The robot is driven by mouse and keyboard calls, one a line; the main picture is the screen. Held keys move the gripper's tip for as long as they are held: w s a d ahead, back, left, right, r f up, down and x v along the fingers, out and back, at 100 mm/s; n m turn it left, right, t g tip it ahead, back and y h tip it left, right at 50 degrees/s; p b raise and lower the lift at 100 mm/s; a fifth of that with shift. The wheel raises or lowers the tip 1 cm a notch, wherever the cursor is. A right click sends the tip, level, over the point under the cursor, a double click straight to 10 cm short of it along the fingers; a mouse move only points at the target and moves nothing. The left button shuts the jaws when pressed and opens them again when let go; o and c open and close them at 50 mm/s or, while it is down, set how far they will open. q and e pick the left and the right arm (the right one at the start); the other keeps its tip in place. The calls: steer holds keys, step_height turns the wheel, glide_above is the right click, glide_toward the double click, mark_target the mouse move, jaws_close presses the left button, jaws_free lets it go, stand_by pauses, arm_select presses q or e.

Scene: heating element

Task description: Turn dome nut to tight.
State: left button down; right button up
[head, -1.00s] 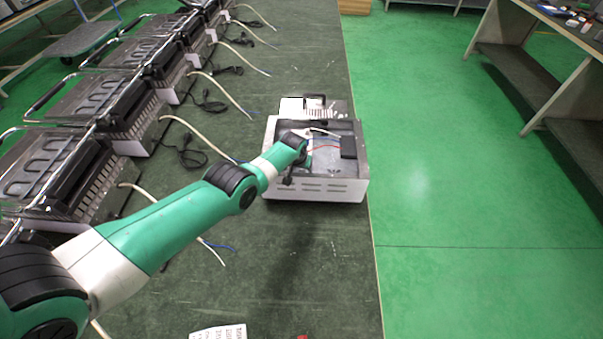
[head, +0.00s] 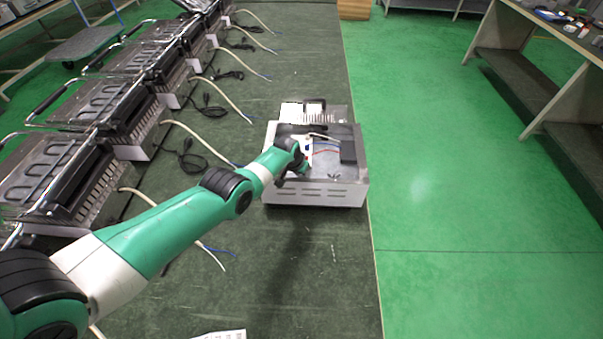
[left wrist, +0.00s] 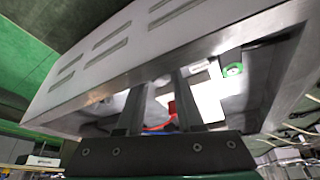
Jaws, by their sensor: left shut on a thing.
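The open metal housing (head: 335,193) of a heating unit sits on the bench near its right edge, with wires and a black block (head: 348,152) inside. My left gripper (head: 304,167) reaches into its left part. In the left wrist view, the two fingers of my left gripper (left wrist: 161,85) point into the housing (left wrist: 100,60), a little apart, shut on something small. I cannot make out the dome nut; it appears hidden at the fingertips. A red wire (left wrist: 172,108) shows between and behind the fingers. My right gripper is out of view.
Several grill units (head: 60,165) stand in a row along the bench's left side, with loose cables (head: 205,150) beside them. The bench top (head: 290,270) in front of the housing is clear. A paper (head: 225,335) lies at the near edge. Open floor is to the right.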

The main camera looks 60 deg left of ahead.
arm_select(q)
steer(key=shift+m, duration=0.5)
steer(key=c, duration=0.5)
jaws_free()
steer(key=shift+c, duration=0.2)
steer(key=p+v, duration=1.1)
steer(key=p, duration=0.6)
steer(key=shift+s+r, duration=0.25)
steer(key=shift+a, duration=0.1)
